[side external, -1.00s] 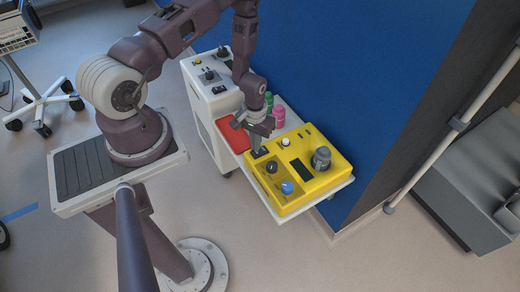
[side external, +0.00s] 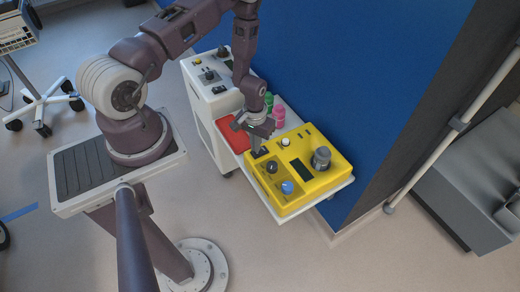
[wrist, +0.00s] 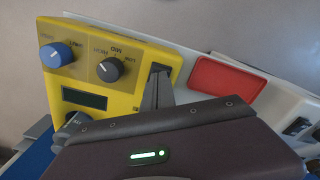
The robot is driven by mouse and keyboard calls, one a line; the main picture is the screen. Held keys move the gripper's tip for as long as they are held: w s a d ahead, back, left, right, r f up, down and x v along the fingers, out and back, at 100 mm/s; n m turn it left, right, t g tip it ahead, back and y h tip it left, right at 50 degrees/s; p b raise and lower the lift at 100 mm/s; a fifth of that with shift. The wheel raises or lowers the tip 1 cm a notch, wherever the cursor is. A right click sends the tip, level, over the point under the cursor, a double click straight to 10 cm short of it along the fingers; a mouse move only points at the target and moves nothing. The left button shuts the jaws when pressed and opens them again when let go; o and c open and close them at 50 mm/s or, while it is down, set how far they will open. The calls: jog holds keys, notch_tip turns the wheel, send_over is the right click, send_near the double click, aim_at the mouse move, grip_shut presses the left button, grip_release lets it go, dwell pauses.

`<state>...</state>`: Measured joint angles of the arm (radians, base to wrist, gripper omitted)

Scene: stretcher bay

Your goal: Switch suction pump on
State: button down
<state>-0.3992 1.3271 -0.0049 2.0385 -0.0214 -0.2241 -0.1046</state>
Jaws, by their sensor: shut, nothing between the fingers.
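The suction pump is a yellow box (side external: 313,187) on a white shelf. Its top carries a blue knob (side external: 287,187), a black knob (side external: 271,167), a dark display (side external: 301,169) and a dark switch at its left corner. My gripper (side external: 257,150) is shut and empty, pointing down at that corner. In the wrist view my fingertips (wrist: 158,78) are together at the dark switch (wrist: 157,69), partly covering it. I cannot tell whether they touch it or which way it is set. The blue knob (wrist: 56,55) and the black knob (wrist: 110,69) stand clear of the fingers.
Green and pink bottles (side external: 278,116) stand behind my gripper, near the blue wall (side external: 350,80). A white cabinet (side external: 200,95) with controls is on the left.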

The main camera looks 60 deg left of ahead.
jog(key=shift+f, duration=0.6)
jog(key=shift+r, duration=3.55)
jog(key=w+d+r+m+t, duration=0.1)
jog(key=d+r+m+t, duration=0.15)
jog(key=r, duration=1.15)
jog(key=w+d+r+m+t, duration=0.1)
jog(key=d+r, duration=0.3)
jog(key=r, duration=1)
jog(key=s+d+r+m+t, duration=0.1)
jog(key=s+d+r, duration=0.1)
jog(key=s+r, duration=0.4)
jog(key=s+d+r+m+t, duration=0.1)
jog(key=s+d+r, duration=0.2)
jog(key=s+r, duration=0.3)
jog(key=s, duration=0.5)
jog(key=shift+s+d+r, duration=0.2)
jog(key=shift+d, duration=0.15)
